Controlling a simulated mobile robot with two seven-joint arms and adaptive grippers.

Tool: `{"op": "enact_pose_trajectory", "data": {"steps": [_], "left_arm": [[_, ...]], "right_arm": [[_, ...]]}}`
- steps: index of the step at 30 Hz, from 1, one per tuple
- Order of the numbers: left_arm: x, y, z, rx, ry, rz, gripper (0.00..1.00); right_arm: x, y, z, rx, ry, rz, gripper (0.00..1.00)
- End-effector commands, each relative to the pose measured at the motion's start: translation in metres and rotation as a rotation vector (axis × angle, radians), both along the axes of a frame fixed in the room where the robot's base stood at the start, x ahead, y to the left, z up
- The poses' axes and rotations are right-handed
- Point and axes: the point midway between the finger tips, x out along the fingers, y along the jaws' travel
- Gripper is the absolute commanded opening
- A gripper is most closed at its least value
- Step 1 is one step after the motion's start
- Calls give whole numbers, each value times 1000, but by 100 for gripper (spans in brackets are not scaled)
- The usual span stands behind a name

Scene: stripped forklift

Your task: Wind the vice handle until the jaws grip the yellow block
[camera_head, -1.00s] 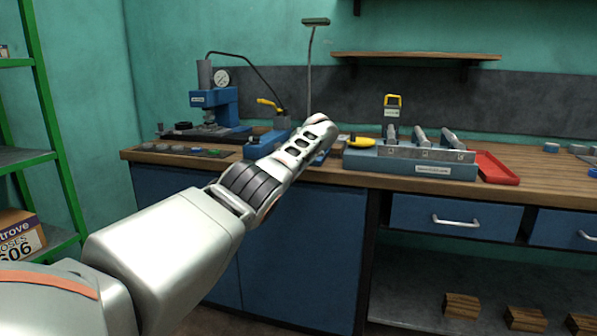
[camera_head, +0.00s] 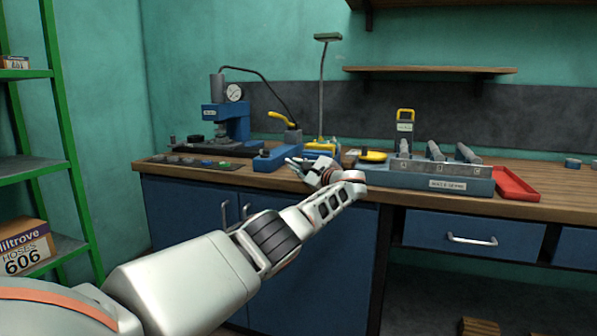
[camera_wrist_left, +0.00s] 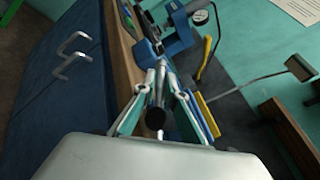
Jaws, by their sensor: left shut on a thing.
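A low blue body (camera_head: 268,162), which looks like the vice, stands near the bench's front edge, left of my left gripper (camera_head: 296,164). In the left wrist view my left gripper (camera_wrist_left: 158,90) is shut on a dark, round-ended bar (camera_wrist_left: 155,118), seemingly the vice handle, which lies between its fingers. A yellow piece with blue below it (camera_head: 320,147) shows behind the gripper, and yellow also shows right of the fingers in the wrist view (camera_wrist_left: 208,115). I cannot tell whether it is the yellow block. The vice jaws are not clear. My right gripper is out of view.
A blue press with a gauge (camera_head: 226,122) and a yellow-handled lever (camera_head: 284,119) stand behind the vice. A blue fixture with grey cylinders (camera_head: 430,178) and a red tray (camera_head: 515,184) stand to the right. A lamp (camera_head: 323,85) rises behind the gripper.

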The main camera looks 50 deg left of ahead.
Motion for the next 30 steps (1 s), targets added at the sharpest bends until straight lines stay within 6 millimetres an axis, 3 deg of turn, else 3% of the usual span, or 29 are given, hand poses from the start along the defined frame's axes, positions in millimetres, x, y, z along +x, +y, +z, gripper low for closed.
{"op": "enact_pose_trajectory", "data": {"steps": [1, 30], "left_arm": [[-7, 6, -5, 19, 27, 19, 0], [-6, 4, 6, 70, 52, 18, 0]], "right_arm": [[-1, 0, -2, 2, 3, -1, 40], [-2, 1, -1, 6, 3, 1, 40]]}}
